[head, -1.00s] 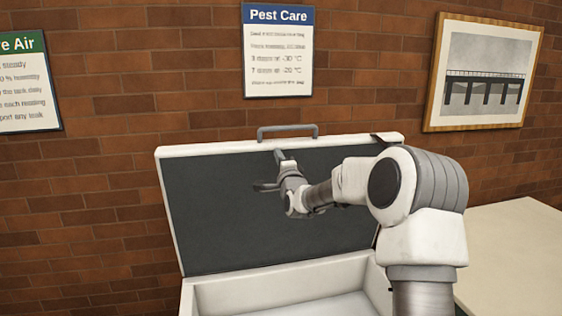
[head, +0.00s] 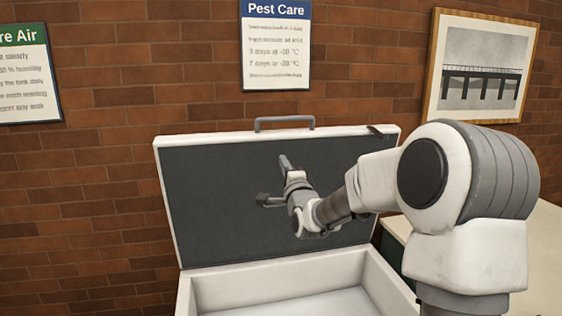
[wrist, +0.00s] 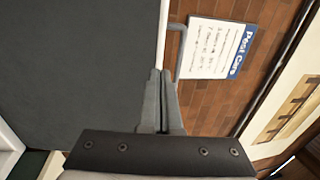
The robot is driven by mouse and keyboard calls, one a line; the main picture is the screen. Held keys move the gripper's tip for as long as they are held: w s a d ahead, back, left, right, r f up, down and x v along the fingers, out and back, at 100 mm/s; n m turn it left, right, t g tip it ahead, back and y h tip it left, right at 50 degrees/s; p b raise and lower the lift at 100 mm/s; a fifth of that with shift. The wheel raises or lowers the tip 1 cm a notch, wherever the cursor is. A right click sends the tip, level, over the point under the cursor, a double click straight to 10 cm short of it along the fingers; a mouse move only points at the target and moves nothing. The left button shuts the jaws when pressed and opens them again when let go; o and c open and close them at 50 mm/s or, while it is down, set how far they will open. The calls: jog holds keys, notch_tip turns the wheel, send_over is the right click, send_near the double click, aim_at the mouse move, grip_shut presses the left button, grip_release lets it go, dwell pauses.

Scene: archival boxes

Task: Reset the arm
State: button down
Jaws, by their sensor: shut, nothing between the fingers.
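My gripper (head: 284,162) is in front of the dark inner face of the raised box lid (head: 220,205), below its top edge. It also shows in the wrist view (wrist: 161,74), where its two fingers lie together, shut and empty. The archival box (head: 375,285) is white and stands open with its lid tilted up toward the wall. A grey handle (head: 284,122) sits on the lid's top edge. No contact between my fingers and the lid can be made out. My arm covers the lid's right side.
A pale-topped table (head: 535,235) stands to the right, partly behind my arm. The brick wall (head: 80,210) carries a Pest Care sign (head: 276,45), an air sign (head: 25,75) and a framed bridge picture (head: 480,65). Space left of the box looks free.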

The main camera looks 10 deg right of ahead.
jog(key=s+a+n+g, duration=0.3)
jog(key=s+a+n, duration=0.15)
jog(key=s, duration=0.35)
jog(key=s+a+n+g, duration=0.35)
jog(key=s+n, duration=0.25)
jog(key=s, duration=0.2)
jog(key=s+d+f+n+g, duration=0.1)
jog(key=s+f+n+g, duration=0.1)
jog(key=s, duration=0.6)
jog(key=s+d+f+n+g, duration=0.1)
jog(key=s+f+n+g, duration=0.2)
jog(key=s, duration=0.6)
jog(key=s+d+f+n+g, duration=0.1)
jog(key=s+f+n+g, duration=0.1)
jog(key=s+f, duration=0.3)
jog(key=s+g, duration=0.1)
jog(key=s, duration=0.3)
jog(key=shift+s+d+f, duration=0.15)
jog(key=shift+d, duration=0.15)
jog(key=shift+n, duration=0.25)
